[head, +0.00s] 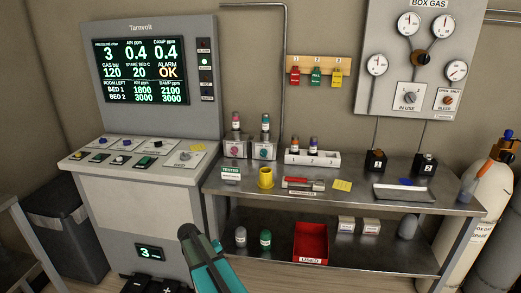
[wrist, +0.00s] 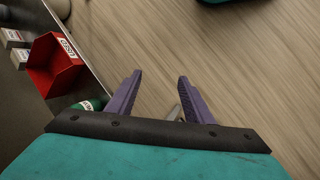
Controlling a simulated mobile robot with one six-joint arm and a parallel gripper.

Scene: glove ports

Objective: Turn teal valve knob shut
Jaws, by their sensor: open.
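A small teal round knob (head: 263,153) shows on the front of the right one of two grey blocks on the steel bench. A teal-capped bottle (head: 265,124) stands on top of that block. The knob's exact turn position is too small to tell. My gripper (wrist: 160,92) is open in the wrist view, with two purple fingers apart and nothing held between them. It points down over the wood floor, away from the knob. In the head view my teal arm (head: 209,266) rises from the bottom edge, in front of the bench and below the knob.
The steel bench (head: 330,190) also holds a yellow cup (head: 266,178), a bottle rack (head: 312,158) and a metal tray (head: 403,193). A red bin (head: 311,241) sits on the lower shelf. A control console (head: 140,160) stands left; a gas cylinder (head: 480,205) stands right.

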